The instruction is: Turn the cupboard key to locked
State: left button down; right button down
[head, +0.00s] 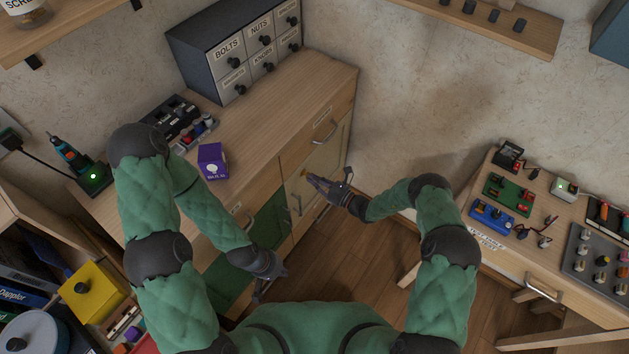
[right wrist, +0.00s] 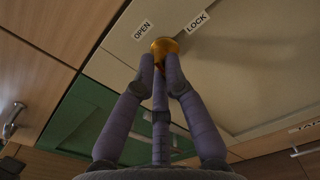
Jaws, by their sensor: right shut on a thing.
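The yellow cupboard key (right wrist: 165,45) is on the cream cupboard door (right wrist: 240,75), below the small OPEN label (right wrist: 143,29) and LOCK label (right wrist: 197,21). My right gripper (right wrist: 162,60) is shut on the key, with its purple fingertips against the key's near side. The fingers hide part of the key, so I cannot tell which label it points to. In the head view my right gripper (head: 312,181) is at the front of the cream door. My left gripper (head: 272,272) hangs low before the green door (head: 225,275); its fingers are too unclear to judge.
The wooden cabinet top (head: 270,105) carries a grey drawer unit (head: 235,50) and a purple box (head: 212,161). A table (head: 515,255) with electrical parts stands at the right. The floor (head: 345,260) between is mostly clear.

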jog(key=shift+w+d+f+m+b, duration=0.1)
jog(key=shift+m+b, duration=0.5)
jog(key=shift+m, duration=1.95)
jog(key=shift+w+d+m+b, duration=0.1)
jog(key=shift+m+b, duration=0.55)
jog(key=shift+m, duration=1.95)
jog(key=shift+w+f+m+b, duration=0.1)
jog(key=shift+m+b, duration=0.5)
jog(key=shift+m, duration=1.95)
jog(key=c, duration=1.3)
grip_release()
jog(key=shift+d, duration=0.1)
jog(key=v, duration=1.2)
